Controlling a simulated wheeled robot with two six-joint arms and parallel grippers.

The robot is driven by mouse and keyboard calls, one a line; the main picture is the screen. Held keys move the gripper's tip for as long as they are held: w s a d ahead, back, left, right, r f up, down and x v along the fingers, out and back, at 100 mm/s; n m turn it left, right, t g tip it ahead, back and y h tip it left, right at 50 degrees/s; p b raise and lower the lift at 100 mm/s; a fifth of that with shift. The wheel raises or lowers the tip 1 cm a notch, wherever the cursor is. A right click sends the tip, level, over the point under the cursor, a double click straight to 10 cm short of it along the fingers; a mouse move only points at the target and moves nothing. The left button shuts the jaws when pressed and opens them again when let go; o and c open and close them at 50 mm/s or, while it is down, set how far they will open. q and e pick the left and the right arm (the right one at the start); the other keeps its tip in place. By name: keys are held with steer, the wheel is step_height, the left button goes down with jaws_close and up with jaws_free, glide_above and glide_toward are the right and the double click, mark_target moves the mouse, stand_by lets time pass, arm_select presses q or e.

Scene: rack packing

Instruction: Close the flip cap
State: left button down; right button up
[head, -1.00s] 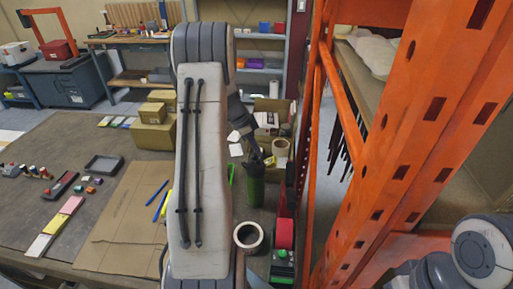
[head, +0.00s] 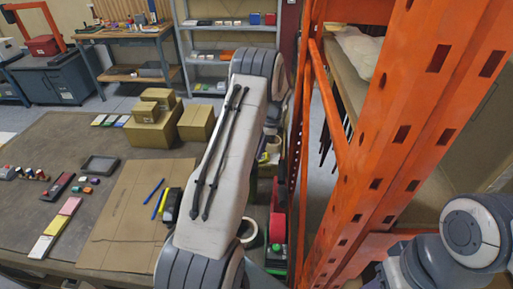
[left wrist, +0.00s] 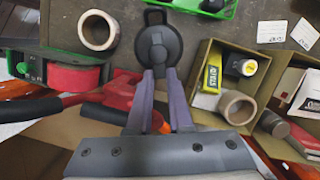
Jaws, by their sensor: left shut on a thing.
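The bottle with the black flip cap (left wrist: 159,44) stands upright on the table in the left wrist view, seen from above, with a loop at its far side. My left gripper (left wrist: 161,74) reaches the near edge of the cap, its two fingers close together and shut on it. The fingertips cover that edge, so I cannot tell how far the cap is tilted. In the head view my left arm hides the bottle and the gripper. My right gripper is out of view; only part of the right arm shows at lower right.
A tape roll (left wrist: 98,29) and a red tape dispenser (left wrist: 75,77) stand left of the bottle. A cardboard box (left wrist: 207,101) with a tape roll and small goods is at the right. A green tray (left wrist: 222,5) lies beyond. An orange rack post (head: 402,110) rises beside my left arm.

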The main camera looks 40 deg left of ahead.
arm_select(q)
steer(key=shift+w+d+f+g+y+b, duration=0.2)
steer(key=shift+f+g+y+b, duration=0.1)
steer(key=shift+f+g+y, duration=0.35)
steer(key=c, duration=0.8)
jaws_free()
steer(key=shift+w+r, duration=0.1)
steer(key=shift+r, duration=0.05)
steer(key=b+v, duration=0.3)
steer(key=v, duration=0.7)
